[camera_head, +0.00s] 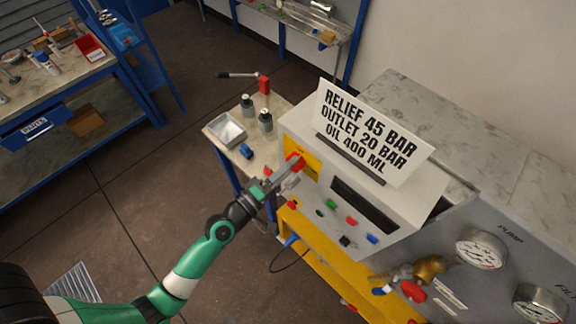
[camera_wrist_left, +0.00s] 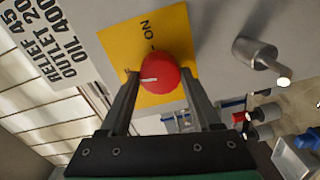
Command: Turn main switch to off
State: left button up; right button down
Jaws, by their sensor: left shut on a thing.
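The main switch is a red round knob (camera_wrist_left: 159,74) with a white mark, on a yellow plate (camera_wrist_left: 118,38) lettered "ON" in the left wrist view. In that view the knob sits between the two fingers of my left gripper (camera_wrist_left: 160,80), which is shut on it. The white mark points left in the picture. In the head view my left gripper (camera_head: 293,168) reaches the red knob (camera_head: 296,160) on the yellow plate (camera_head: 313,170) at the console's left side. My right gripper does not show in either view.
A white sign (camera_head: 372,132) with pressure and oil values stands on the console. Coloured buttons (camera_head: 351,221) lie below the switch. A metal peg (camera_wrist_left: 258,54) juts out beside the plate in the wrist view. A side table (camera_head: 222,150) holds bottles and a tray.

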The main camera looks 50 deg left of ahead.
pick_arm(q)
jog(key=shift+n, duration=1.2)
jog(key=o, duration=1.4)
jog(key=shift+s, duration=0.1)
jog(key=s+b, duration=0.1)
jog(key=s, duration=0.2)
jog(key=s+b, duration=0.1)
jog(key=s, duration=0.3)
jog(key=s+d+b, duration=0.1)
jog(key=s+b, duration=0.1)
jog(key=s, duration=0.2)
jog(key=shift+s, duration=0.2)
